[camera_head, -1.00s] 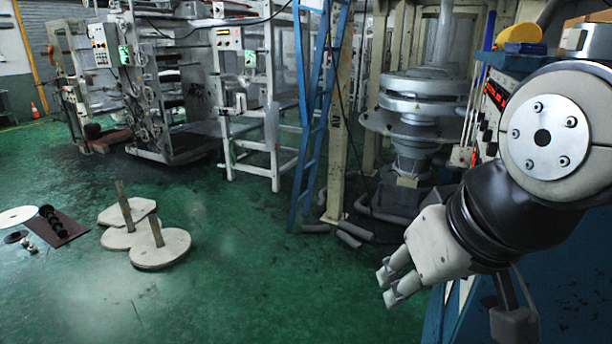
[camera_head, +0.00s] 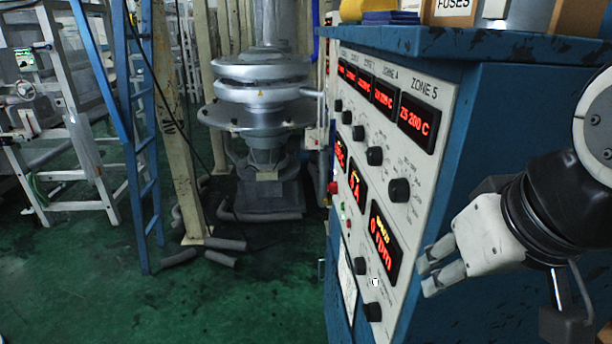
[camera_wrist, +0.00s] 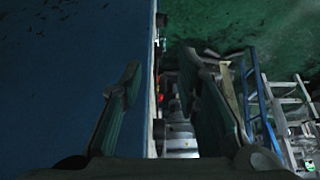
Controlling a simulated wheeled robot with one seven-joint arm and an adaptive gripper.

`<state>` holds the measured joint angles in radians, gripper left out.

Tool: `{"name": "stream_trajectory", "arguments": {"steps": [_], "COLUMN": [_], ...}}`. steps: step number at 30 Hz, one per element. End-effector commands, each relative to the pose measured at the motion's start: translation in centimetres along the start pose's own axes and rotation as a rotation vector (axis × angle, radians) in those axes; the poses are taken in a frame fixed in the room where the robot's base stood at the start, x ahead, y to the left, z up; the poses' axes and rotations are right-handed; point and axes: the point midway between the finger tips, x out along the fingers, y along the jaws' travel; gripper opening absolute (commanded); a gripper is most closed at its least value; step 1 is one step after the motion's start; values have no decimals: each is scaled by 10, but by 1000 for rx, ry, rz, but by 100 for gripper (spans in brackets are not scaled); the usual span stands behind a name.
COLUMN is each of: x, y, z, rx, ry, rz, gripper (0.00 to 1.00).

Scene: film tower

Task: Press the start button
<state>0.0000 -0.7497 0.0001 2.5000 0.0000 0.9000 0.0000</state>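The white control panel (camera_head: 420,165) is on the blue cabinet's left-facing side. It carries red lit displays and black knobs. A red round button (camera_head: 333,187) sticks out at its far edge, with small green and red buttons or lamps (camera_head: 342,208) below. I cannot read which one is the start button. My gripper (camera_head: 428,275) is at the right, in front of the cabinet, and overlaps the panel's near lower edge in the picture. In the wrist view my gripper (camera_wrist: 162,65) is open and empty, its fingers apart. The panel side shows only edge-on there.
The blue cabinet (camera_head: 510,120) fills the right side, with boxes and a yellow item (camera_head: 390,17) on top. A blue ladder (camera_head: 115,120), a beige post (camera_head: 172,120) and a silver round machine (camera_head: 262,95) stand further back. Green floor (camera_head: 240,300) is free left of the cabinet.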

Motion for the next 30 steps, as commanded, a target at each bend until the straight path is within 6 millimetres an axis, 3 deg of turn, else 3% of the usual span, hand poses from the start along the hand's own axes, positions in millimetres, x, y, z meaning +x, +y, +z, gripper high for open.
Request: {"name": "stream_trajectory", "arguments": {"steps": [5, 9, 30], "x": [0, 0, 0], "y": [0, 0, 0], "z": [0, 0, 0], "rx": [0, 0, 0], "ry": [0, 0, 0], "rz": [0, 0, 0], "gripper": [28, 0, 0]}}
